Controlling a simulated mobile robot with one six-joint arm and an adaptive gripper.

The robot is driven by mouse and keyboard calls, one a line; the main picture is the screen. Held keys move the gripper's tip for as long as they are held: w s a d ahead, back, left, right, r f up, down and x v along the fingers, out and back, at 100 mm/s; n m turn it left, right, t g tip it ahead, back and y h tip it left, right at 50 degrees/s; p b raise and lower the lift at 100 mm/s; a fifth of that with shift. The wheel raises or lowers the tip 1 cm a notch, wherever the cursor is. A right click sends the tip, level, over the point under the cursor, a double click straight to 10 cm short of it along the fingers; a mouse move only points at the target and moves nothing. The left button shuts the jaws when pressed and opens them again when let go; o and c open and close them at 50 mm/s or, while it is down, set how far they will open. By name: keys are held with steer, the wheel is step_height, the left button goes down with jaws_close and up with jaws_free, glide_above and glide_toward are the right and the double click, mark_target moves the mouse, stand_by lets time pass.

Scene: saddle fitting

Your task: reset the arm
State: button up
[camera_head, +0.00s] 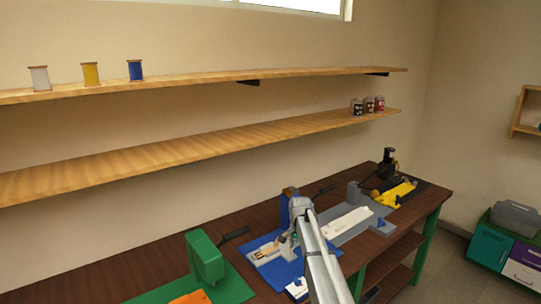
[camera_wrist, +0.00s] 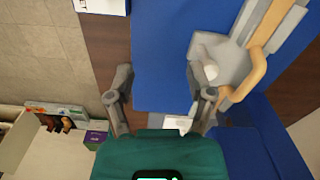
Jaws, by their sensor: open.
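My gripper (camera_wrist: 160,78) is open, with its two dark grey fingers spread apart and nothing between them. In the wrist view it is over a blue mat (camera_wrist: 165,45). In the head view my arm reaches from the bottom edge to the blue station (camera_head: 283,268) on the bench. My arm hides part of that station, and the fingers are too small to make out there.
The brown bench (camera_head: 150,262) also holds a green station (camera_head: 205,258) at left, a grey station (camera_head: 355,232) and a yellow one (camera_head: 393,193) at right. Shelves above carry spools (camera_head: 90,74) and small jars (camera_head: 368,105). Bins (camera_head: 515,217) stand at far right.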

steer(key=s+d+n, duration=0.3)
steer(key=s+n, duration=0.1)
steer(key=s, duration=1.2)
steer(key=s+d+n, duration=0.3)
steer(key=s+n, duration=0.1)
steer(key=s, duration=1.3)
steer(key=shift+n, duration=0.4)
